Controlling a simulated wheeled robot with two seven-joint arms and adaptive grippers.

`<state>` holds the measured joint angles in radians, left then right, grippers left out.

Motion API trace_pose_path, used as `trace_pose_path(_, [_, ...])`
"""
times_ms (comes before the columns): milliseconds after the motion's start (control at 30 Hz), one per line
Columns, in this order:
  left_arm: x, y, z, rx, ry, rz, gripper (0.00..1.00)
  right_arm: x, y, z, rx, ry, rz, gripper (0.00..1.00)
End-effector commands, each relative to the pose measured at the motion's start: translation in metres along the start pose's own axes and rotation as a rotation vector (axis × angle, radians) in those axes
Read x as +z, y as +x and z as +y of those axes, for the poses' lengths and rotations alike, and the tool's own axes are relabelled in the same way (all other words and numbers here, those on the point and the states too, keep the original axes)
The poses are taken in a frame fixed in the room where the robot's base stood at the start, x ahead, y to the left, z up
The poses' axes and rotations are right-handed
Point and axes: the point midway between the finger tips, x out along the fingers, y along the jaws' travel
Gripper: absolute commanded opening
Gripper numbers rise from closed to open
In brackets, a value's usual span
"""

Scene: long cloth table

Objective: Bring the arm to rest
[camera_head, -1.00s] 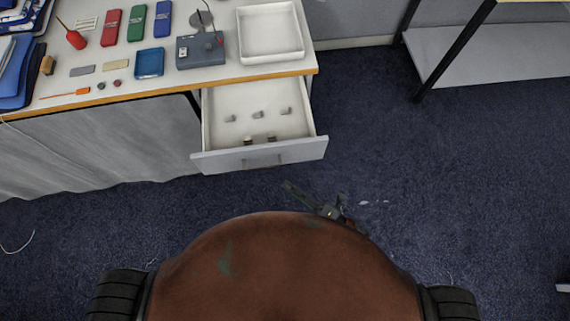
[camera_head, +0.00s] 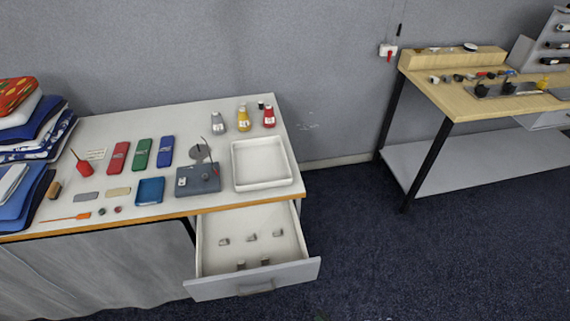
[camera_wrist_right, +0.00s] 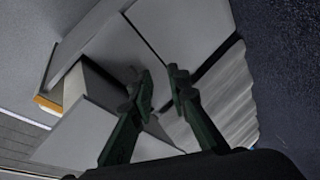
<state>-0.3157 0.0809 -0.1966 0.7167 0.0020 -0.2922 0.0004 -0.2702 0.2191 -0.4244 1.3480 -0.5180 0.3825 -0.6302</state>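My right gripper (camera_wrist_right: 157,80) shows in the right wrist view. Its two dark green fingers are apart, with nothing between them. Behind the fingers are pale flat panels and the pleated grey table cloth (camera_wrist_right: 232,98), with a wood-coloured table edge (camera_wrist_right: 47,104) at the left. I cannot tell how far the fingers are from these surfaces. In the head view neither gripper can be made out. My left gripper is in neither current view.
The long table (camera_head: 110,225) has an open drawer (camera_head: 210,262) jutting out, with several small grey pieces inside. A white tray (camera_head: 238,183) and a grey device (camera_head: 190,187) stand above it. A wooden workbench (camera_head: 455,100) stands at the right. Dark carpet (camera_head: 350,240) between is clear.

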Motion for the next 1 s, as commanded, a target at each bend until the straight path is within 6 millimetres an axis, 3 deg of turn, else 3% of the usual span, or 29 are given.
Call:
trace_pose_path(100, [-0.004,-0.016,-0.001,-0.001,0.002,0.011,0.40,0.059,-0.030,-0.054,-0.102,0.225,-0.193,0.16])
trace_pose_path(200, [-0.005,-0.024,-0.002,-0.002,0.003,0.018,0.40,0.099,-0.065,-0.106,-0.175,0.412,-0.356,0.16])
trace_pose_path(267, [-0.005,-0.029,-0.002,-0.003,0.004,0.022,0.40,0.117,-0.090,-0.137,-0.211,0.523,-0.454,0.16])
trace_pose_path(400, [-0.006,-0.041,-0.003,-0.004,0.005,0.028,0.40,0.144,-0.159,-0.209,-0.287,0.771,-0.686,0.16])
trace_pose_path(600, [-0.006,-0.056,-0.004,-0.005,0.007,0.037,0.40,0.144,-0.265,-0.299,-0.360,1.085,-1.006,0.16])
trace_pose_path(700, [-0.006,-0.061,-0.004,-0.006,0.008,0.039,0.40,0.134,-0.307,-0.329,-0.381,1.197,-1.130,0.16])
trace_pose_path(833, [-0.006,-0.064,-0.005,-0.006,0.009,0.041,0.40,0.121,-0.341,-0.353,-0.395,1.288,-1.232,0.16])
trace_pose_path(1000, [-0.006,-0.065,-0.005,-0.006,0.009,0.041,0.40,0.116,-0.355,-0.362,-0.400,1.324,-1.275,0.16])
